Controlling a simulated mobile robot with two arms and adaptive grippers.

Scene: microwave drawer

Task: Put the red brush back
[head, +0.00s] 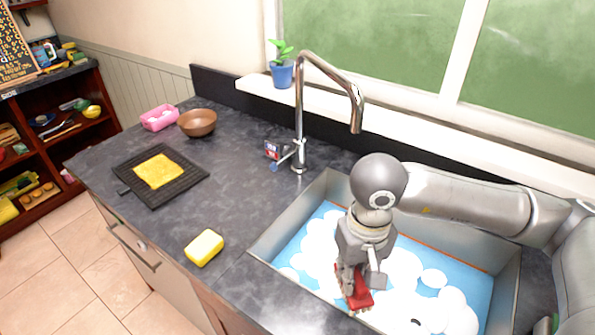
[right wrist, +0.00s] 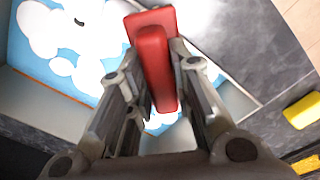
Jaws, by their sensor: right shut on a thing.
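The red brush (head: 359,294) is held in my right gripper (head: 354,280) over the sink (head: 262,252), whose basin shows blue water and white foam. In the right wrist view the red brush (right wrist: 152,60) lies between the two fingers of my right gripper (right wrist: 158,85), which are closed on its raised handle. The brush's underside is hidden, and I cannot tell whether it touches the foam. My left gripper is not in view.
A yellow sponge (head: 204,248) lies on the counter left of the sink. The faucet (head: 299,120) rises behind the sink.

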